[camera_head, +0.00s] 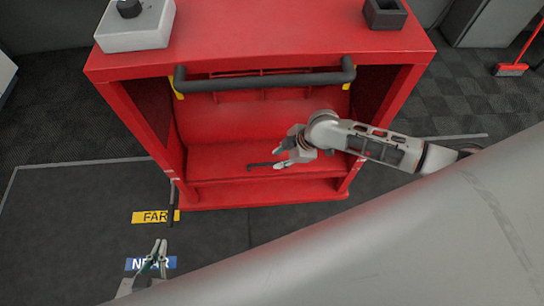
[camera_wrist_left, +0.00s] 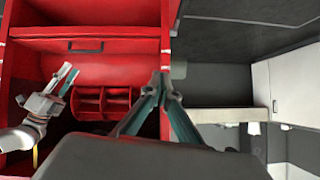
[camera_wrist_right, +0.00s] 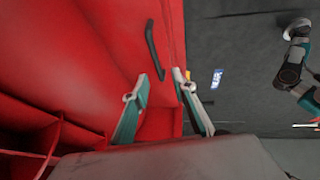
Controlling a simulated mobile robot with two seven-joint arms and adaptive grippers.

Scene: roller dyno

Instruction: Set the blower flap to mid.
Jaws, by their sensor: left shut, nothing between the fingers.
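A red cabinet (camera_head: 265,110) stands ahead of me. I cannot tell whether that panel is the blower flap. My right gripper (camera_head: 276,157) is open and empty beside the handle. In the right wrist view the handle (camera_wrist_right: 152,48) lies just beyond the open fingertips (camera_wrist_right: 161,78), with no grip visible. My left gripper (camera_head: 160,246) is shut and empty over the floor at lower left; its tips meet in the left wrist view (camera_wrist_left: 160,80).
A thick dark bar (camera_head: 265,80) crosses the cabinet's upper front. A thin dark rod (camera_head: 171,205) stands at its left side. Floor labels read FAR (camera_head: 150,217) and NEAR (camera_head: 135,264). A grey box with a black knob (camera_head: 135,28) and a dark open box (camera_head: 385,13) sit on top.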

